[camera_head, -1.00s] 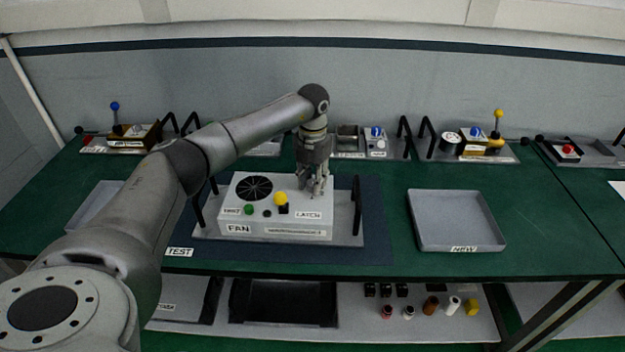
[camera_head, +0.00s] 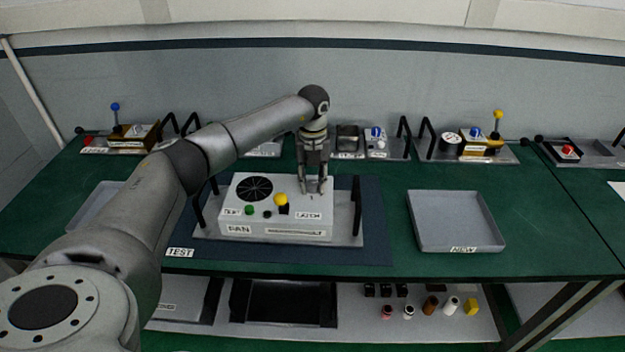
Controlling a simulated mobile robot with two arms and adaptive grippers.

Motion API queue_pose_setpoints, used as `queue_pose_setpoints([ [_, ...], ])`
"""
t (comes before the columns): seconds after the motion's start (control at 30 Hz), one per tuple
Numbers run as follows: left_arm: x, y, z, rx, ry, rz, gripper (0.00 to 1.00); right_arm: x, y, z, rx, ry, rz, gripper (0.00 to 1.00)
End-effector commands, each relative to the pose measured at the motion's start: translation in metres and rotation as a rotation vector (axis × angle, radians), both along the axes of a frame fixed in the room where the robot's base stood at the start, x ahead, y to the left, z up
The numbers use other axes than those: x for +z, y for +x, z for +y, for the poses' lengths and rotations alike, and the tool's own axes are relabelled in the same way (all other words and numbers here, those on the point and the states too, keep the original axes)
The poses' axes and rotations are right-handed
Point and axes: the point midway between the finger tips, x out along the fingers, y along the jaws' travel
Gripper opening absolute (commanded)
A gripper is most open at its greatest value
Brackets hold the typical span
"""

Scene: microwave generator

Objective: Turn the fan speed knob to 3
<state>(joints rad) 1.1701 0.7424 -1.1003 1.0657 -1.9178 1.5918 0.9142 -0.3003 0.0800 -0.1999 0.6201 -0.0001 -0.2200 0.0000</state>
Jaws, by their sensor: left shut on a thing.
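The fan box (camera_head: 262,230) is a white unit labelled FAN on a grey plate with black handles, on the dark TEST mat. Its top has a black round grille (camera_head: 254,188), a green button (camera_head: 249,210), a small dark button (camera_head: 267,214) and a yellow knob (camera_head: 281,199). My left gripper (camera_head: 314,190) points straight down at the right rear of the box top, right of the yellow knob. Its fingers are closed on the fan speed knob, which they hide, so its setting cannot be read. My right gripper does not show.
An empty grey NEW tray (camera_head: 456,222) lies to the right on the green table. Several other units with levers and buttons line the back, such as one with a yellow-ball lever (camera_head: 497,125). A shelf below holds small parts. Black handles (camera_head: 356,205) flank the fan box.

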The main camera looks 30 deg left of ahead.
Motion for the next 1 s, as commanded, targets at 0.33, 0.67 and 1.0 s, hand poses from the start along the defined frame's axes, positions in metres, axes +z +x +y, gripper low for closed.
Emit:
queue_pose_setpoints([
  [0.33,0.0011,0.0007,0.0002,0.014,0.0,-0.003,0.04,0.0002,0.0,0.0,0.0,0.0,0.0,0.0],
  [0.67,0.0006,0.0004,0.0001,0.012,-0.001,-0.002,0.51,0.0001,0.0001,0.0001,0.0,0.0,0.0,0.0],
  [1.0,0.0048,0.0007,0.0001,0.011,-0.001,-0.002,0.51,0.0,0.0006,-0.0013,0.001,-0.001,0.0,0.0],
])
